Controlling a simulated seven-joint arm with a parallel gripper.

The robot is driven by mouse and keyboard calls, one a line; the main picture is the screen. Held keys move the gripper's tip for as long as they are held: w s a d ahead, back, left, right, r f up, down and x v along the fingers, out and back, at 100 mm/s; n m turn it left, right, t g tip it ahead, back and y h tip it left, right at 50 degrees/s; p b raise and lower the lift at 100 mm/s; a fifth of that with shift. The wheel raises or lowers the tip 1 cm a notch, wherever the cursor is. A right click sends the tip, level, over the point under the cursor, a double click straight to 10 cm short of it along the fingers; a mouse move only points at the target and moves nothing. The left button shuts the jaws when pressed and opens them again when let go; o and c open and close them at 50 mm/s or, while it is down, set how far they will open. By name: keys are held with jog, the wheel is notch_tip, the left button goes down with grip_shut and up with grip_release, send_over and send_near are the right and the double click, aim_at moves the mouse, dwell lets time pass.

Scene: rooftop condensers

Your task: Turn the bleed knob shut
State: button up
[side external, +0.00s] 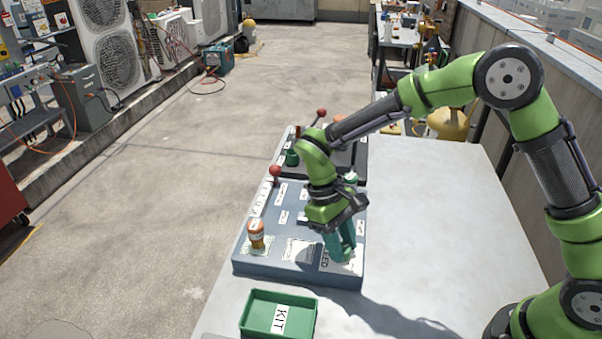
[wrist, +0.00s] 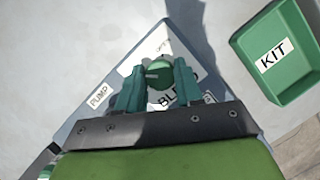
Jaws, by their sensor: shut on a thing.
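The bleed knob (wrist: 158,76) is round and green with a pale mark on top. It sits on a white plate lettered "BLE...", partly hidden, at a corner of the grey panel (side external: 285,266). My gripper (wrist: 158,80) has its teal fingers on either side of the knob, shut on it. In the side external view my gripper (side external: 341,246) points down at the panel's near right corner, and its fingers hide the knob there.
A green tray marked KIT (side external: 254,311) lies in front of the panel. An orange-topped knob (side external: 256,236) stands at the panel's near left. The table right of the panel (side external: 430,220) is clear.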

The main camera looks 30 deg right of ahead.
jog(key=o, duration=1)
jog(key=shift+o, duration=0.2)
jog(key=v, duration=1.7)
jog(key=s+d+r+m+t+y, duration=0.1)
jog(key=s+d+r+m+t, duration=0.1)
jog(key=s+d+t, duration=0.3)
jog(key=s+d+r+m+t+y, duration=0.1)
jog(key=s+d+m+t, duration=0.3)
jog(key=s, duration=0.9)
jog(key=d+t+y, duration=0.1)
jog(key=d+t, duration=0.1)
jog(key=d, duration=0.2)
jog(key=shift+s+r+t, duration=0.2)
jog(key=shift+r+t, duration=0.1)
jog(key=shift+r, duration=0.05)
